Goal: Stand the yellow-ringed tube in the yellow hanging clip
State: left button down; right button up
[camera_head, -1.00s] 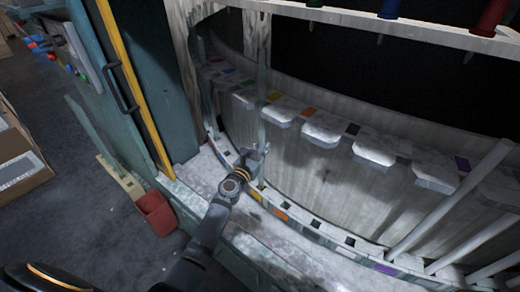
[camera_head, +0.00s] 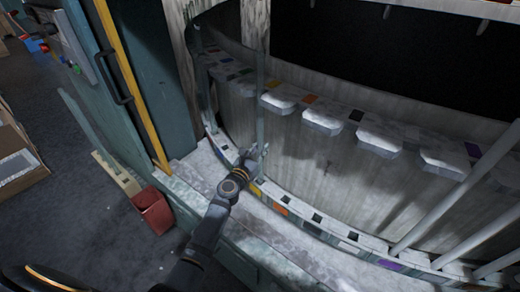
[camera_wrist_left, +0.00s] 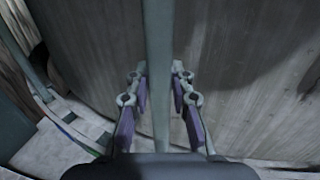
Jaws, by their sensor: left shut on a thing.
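My left gripper (camera_head: 259,151) is shut on a long, upright, pale glass tube (camera_head: 261,105) near its lower end. In the left wrist view the tube (camera_wrist_left: 159,70) runs between the two fingers (camera_wrist_left: 160,98). Its yellow ring cannot be made out. A yellow mark (camera_head: 273,84) lies on the curved upper ledge, above a pale block-like clip (camera_head: 279,104), which looks like the yellow hanging clip. In the head view the tube passes just left of this clip, apart from it or in front of it; I cannot tell which. My right gripper is out of view.
A curved lower rim (camera_head: 330,237) carries coloured marks and dark square holes, with a yellow mark (camera_head: 254,190) near the gripper. More pale clips line the ledge. White rods (camera_head: 465,185) stand at right. A red bin (camera_head: 152,212) is on the floor at left.

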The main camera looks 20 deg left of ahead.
pick_arm(q)
jog(key=c, duration=1.1)
grip_release()
jog(key=shift+s+a, duration=0.1)
jog(key=shift+s, duration=0.2)
jog(key=s, duration=0.3)
jog(key=s+a, duration=0.1)
jog(key=s, duration=0.7)
jog(key=shift+s+a, duration=0.15)
jog(key=shift+a, duration=0.2)
